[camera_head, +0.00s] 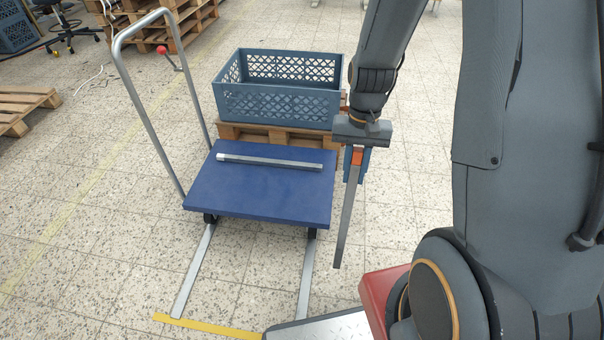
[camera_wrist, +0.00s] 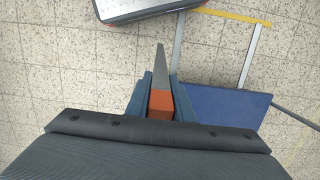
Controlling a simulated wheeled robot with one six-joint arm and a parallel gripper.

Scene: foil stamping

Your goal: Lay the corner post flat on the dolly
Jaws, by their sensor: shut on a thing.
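My gripper (camera_head: 357,162) is shut on a grey corner post (camera_head: 346,222) with an orange end. The post hangs down, slightly tilted, just right of the dolly (camera_head: 222,196). In the wrist view the post (camera_wrist: 160,75) points away from the camera between the blue fingers of my gripper (camera_wrist: 160,98). The dolly has a flat blue deck, which also shows at the right of the wrist view (camera_wrist: 225,108), and a silver push handle at its left. Another grey bar (camera_head: 270,162) lies flat across the rear part of the deck.
A blue-grey crate (camera_head: 282,104) sits on a wooden pallet (camera_head: 268,133) behind the dolly. Two metal rails (camera_head: 194,270) run along the floor in front of it to a yellow strip (camera_head: 205,327). The front part of the deck is clear. More pallets (camera_head: 15,108) stand at the left.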

